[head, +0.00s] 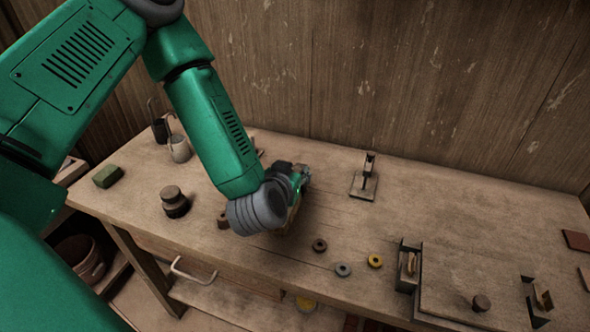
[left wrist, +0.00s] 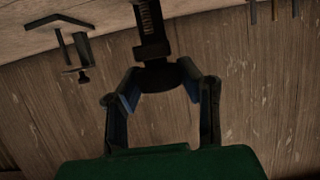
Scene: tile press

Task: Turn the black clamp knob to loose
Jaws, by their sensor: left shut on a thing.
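The black clamp knob (left wrist: 160,76) is a dark round disc at the end of a threaded screw (left wrist: 150,20) in the left wrist view. My left gripper (left wrist: 161,80) is shut on it, with one finger on each side. In the head view my left gripper (head: 298,180) is over the back middle of the workbench, partly covered by my wrist. My wrist hides the knob and most of its clamp there. My right gripper is in neither view.
A small upright metal stand (head: 366,185) is on the workbench (head: 470,215) to the right of my gripper. A dark ring (head: 320,245), a grey ring (head: 343,269) and a yellow ring (head: 375,261) lie in front. Dark stacked weights (head: 174,203) and a green block (head: 107,176) are left.

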